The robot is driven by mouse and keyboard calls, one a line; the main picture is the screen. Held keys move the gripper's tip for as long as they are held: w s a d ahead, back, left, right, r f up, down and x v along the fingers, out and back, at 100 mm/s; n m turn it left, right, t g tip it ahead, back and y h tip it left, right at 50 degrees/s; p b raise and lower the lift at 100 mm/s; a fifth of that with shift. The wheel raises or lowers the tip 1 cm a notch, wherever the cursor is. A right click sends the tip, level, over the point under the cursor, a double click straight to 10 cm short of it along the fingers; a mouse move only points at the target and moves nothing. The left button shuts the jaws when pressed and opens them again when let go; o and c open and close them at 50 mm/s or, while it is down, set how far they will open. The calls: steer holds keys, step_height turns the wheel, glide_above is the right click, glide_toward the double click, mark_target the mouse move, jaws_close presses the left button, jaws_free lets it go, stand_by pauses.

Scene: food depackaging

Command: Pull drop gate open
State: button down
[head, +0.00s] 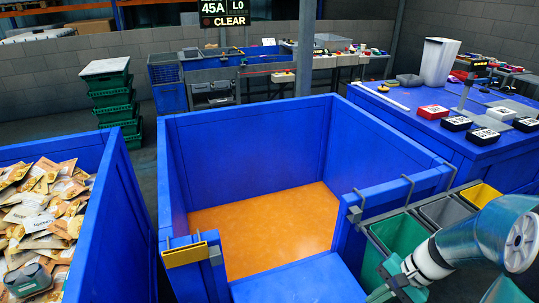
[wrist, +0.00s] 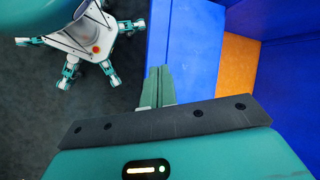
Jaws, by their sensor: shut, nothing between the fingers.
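The blue pen (head: 250,140) has tall walls and an orange floor (head: 265,225). Its near side has a gap between two wall posts. A flat blue panel, which looks like the drop gate (head: 300,283), lies lowered at this gap, stretching toward me. A yellow plate (head: 186,254) is on the left post. My gripper (wrist: 155,72) is shut and empty in the wrist view, its fingers beside a blue panel (wrist: 190,45); contact cannot be told. The orange floor (wrist: 240,65) shows beyond. In the head view my arm is at the lower right, clear of the panel.
A blue bin (head: 125,200) full of food packets stands left. Green, grey and yellow-topped bins (head: 400,235) hang on the pen's right front. A blue table (head: 400,105) with red and black boxes is at the right. Green crates (head: 112,95) are stacked behind.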

steer(key=s+a+r+n+t+h, duration=0.2)
steer(key=a+r+n+h, duration=0.1)
steer(key=r, duration=0.6)
steer(key=s+a+r+n+t+h, duration=0.3)
steer(key=a+r+n, duration=0.3)
steer(key=r, duration=0.3)
steer(key=shift+s+a+n, duration=0.15)
steer(key=shift+a+n, duration=0.15)
steer(key=shift+a, duration=0.45)
steer(key=c, duration=1.4)
jaws_free()
steer(key=shift+r, duration=0.15)
steer(key=shift+s+a, duration=0.1)
